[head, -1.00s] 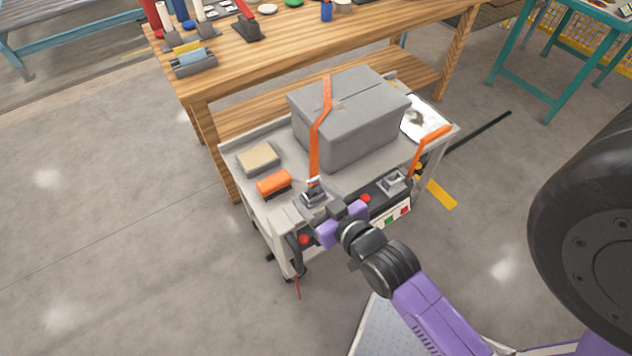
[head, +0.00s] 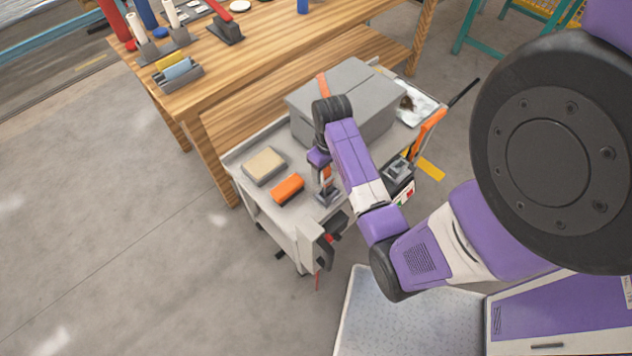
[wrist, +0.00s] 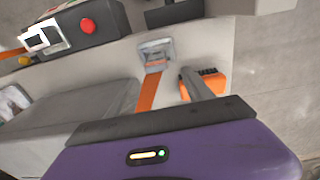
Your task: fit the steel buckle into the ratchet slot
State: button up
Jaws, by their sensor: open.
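A steel fitting, which looks like the buckle (head: 327,196), lies at the front edge of the cart at the end of an orange strap (head: 322,84). It shows in the wrist view (wrist: 155,52), with the strap running down from it. A second metal fitting, seemingly the ratchet (head: 398,168), is at the right of the cart front; its slot cannot be made out. My gripper (head: 323,178) is open, pointing down just above the buckle. My arm hides part of the strap and box, and whether the fingers touch the buckle is not clear.
The grey box (head: 350,80) sits on the cart (head: 240,160). An orange brush (head: 287,189) and a tan-topped block (head: 264,165) lie left of the buckle. A red button (wrist: 88,26) is on the dark front panel. A wooden bench (head: 260,50) stands behind. Floor is clear at left.

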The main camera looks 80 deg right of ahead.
aim_at(329, 179)
jog(key=f, duration=0.7)
jog(key=shift+s+f+p, duration=0.2)
jog(key=shift+s+p, duration=0.1)
jog(key=shift+s, duration=0.1)
jog(key=shift+c, duration=0.4)
grip_shut()
